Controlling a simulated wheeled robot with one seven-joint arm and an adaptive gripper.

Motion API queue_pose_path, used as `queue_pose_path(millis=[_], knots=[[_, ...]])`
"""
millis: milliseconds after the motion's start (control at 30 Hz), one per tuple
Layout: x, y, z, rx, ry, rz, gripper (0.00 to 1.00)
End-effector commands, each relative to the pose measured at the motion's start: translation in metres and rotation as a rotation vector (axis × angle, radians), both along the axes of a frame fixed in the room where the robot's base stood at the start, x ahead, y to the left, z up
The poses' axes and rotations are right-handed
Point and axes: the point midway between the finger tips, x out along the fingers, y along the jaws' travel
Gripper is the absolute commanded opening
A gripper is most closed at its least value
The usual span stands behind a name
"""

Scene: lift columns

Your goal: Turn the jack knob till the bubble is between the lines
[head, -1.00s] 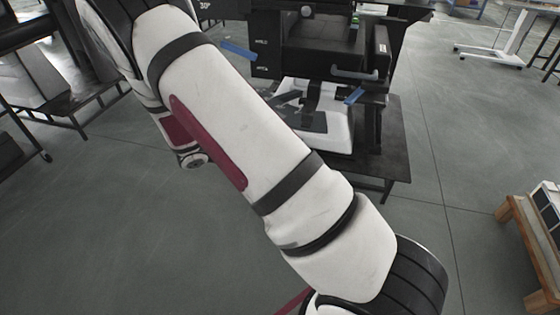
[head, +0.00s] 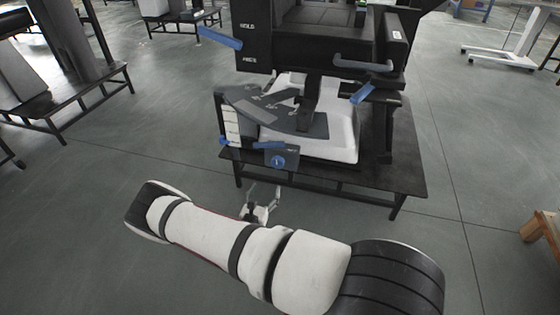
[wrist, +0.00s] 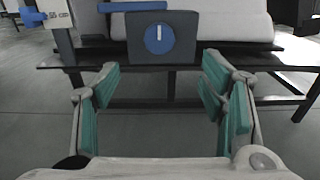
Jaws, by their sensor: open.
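The jack knob, a round blue disc (head: 278,161) on a dark block, is at the front of the machine's base. In the wrist view the knob (wrist: 159,38) is at top centre, its white mark pointing straight up. My gripper (wrist: 160,68) is open and empty, its green-padded fingers spread left and right, below the knob in the picture and apart from it. In the head view my gripper (head: 264,204) is in front of the knob and lower in the picture. No bubble or pair of lines can be made out; a small green spot (head: 362,4) is at the top edge.
The knob's machine stands on a black table (head: 385,180). A white scale plate (head: 231,122) with blue pieces is left of the knob. A blue lever (head: 270,145) runs just above it. A grey handle (head: 362,65) juts out higher up. The floor in front is clear.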

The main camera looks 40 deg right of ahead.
Motion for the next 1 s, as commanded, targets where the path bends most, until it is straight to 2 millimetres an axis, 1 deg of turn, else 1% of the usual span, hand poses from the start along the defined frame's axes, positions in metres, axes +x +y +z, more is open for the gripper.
queue_pose_path(millis=[33, 133, 267, 700, 800, 1000], knots=[[0.0, 0.0, -0.004, -0.003, 0.005, 0.009, 0.65], [0.002, -0.002, -0.007, -0.005, 0.008, 0.015, 0.65], [0.01, -0.013, -0.006, -0.006, 0.006, 0.012, 0.65], [0.061, -0.08, -0.008, -0.005, 0.006, 0.01, 0.65], [0.07, -0.092, -0.007, -0.004, 0.006, 0.011, 0.65], [0.082, -0.106, -0.006, -0.006, 0.007, 0.012, 0.65]])
